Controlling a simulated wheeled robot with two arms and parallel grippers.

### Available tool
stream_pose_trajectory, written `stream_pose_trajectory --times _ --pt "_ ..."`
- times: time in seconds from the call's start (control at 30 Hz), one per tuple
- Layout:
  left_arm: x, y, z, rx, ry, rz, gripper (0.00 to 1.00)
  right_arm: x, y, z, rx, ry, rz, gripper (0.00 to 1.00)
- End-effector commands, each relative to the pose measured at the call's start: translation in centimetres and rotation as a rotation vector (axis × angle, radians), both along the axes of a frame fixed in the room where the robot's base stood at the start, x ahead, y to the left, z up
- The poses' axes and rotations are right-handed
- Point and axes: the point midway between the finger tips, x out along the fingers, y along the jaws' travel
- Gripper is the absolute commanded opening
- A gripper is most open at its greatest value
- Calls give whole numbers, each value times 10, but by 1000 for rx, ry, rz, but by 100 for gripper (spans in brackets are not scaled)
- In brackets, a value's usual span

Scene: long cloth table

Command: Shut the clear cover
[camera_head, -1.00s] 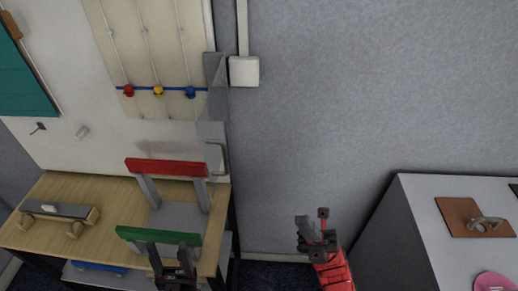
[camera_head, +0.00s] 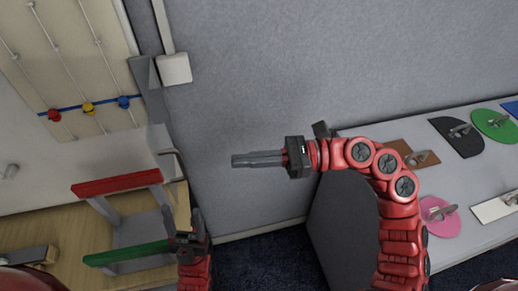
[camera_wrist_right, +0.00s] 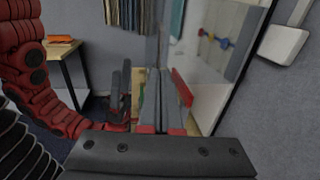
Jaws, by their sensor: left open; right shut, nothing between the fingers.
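The clear cover (camera_head: 158,138) is a see-through panel standing out from the right edge of the wall board, with grey strips and a grey bar handle (camera_head: 178,165). In the right wrist view a clear pane with a dark edge, seemingly the cover (camera_wrist_right: 207,98), stands right of the fingers. My right gripper (camera_head: 236,160) is shut and empty, pointing left toward the handle and apart from it. It also shows in the right wrist view (camera_wrist_right: 158,75). My left gripper (camera_head: 184,222) is open and empty, below the handle; whether it touches anything is unclear.
A red bar (camera_head: 117,184) and green bar (camera_head: 126,254) sit on a grey stand on the wooden table (camera_head: 75,225). Coloured beads (camera_head: 88,108) hang on the board. A grey table (camera_head: 330,205) with handled plates stands right. Plain wall fills the middle.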

Motion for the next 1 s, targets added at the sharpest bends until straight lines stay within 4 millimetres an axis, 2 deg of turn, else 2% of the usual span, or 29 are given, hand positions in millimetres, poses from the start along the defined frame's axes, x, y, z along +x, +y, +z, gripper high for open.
stream_pose_trajectory --times 0.03,0.2,0.4,0.6,1.0 --pt "0 0 13 0 0 0 60 -2 12 7 1 3 4 0" --pt "0 0 31 0 0 0 60 -6 47 5 1 5 5 0" --pt "0 0 50 0 0 0 60 -9 77 4 3 4 5 0" --pt "0 0 55 0 0 0 60 -10 88 0 3 2 0 0" --pt "0 0 52 0 0 0 60 -10 90 -2 2 1 0 0"
